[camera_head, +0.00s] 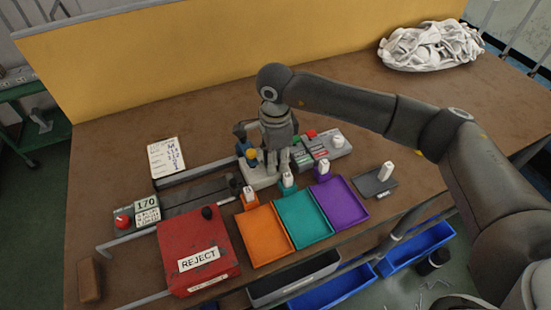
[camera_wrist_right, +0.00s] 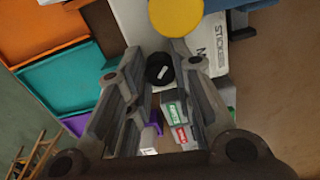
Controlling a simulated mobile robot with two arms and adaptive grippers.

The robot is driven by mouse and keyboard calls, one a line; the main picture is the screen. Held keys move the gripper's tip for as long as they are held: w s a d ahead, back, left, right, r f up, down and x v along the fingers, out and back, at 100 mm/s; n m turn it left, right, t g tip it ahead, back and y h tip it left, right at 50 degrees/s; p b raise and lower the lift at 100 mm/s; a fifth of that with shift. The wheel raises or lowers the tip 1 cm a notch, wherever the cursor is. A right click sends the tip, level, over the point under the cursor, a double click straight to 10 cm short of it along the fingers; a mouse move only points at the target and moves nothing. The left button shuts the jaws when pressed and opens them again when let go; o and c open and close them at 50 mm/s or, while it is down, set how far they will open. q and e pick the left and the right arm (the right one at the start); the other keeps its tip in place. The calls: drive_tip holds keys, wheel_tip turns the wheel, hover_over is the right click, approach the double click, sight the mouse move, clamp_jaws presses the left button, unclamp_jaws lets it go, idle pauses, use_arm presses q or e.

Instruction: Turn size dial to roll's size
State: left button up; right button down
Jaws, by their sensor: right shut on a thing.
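The size dial (camera_wrist_right: 160,69) is a round black knob with a white mark, on the grey-white machine (camera_wrist_right: 207,42). In the right wrist view it sits between the fingertips of my right gripper (camera_wrist_right: 161,72), which is shut on it. In the head view my right gripper (camera_head: 277,164) points down onto the machine (camera_head: 262,180) behind the trays and hides the dial. The number on the dial is too small to read. I cannot pick out the roll for certain. My left gripper is not in view.
Orange (camera_head: 263,238), teal (camera_head: 304,222) and purple (camera_head: 341,203) trays stand in front. A red REJECT box (camera_head: 190,240) and a display reading 170 (camera_head: 147,204) are at left. A small dark stand (camera_head: 372,187) is at right, a white heap (camera_head: 430,45) at back right.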

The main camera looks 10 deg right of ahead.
drive_tip(key=c, duration=1.2)
unclamp_jaws()
drive_tip(key=shift+a, duration=0.1)
drive_tip(key=shift+r, duration=4.05)
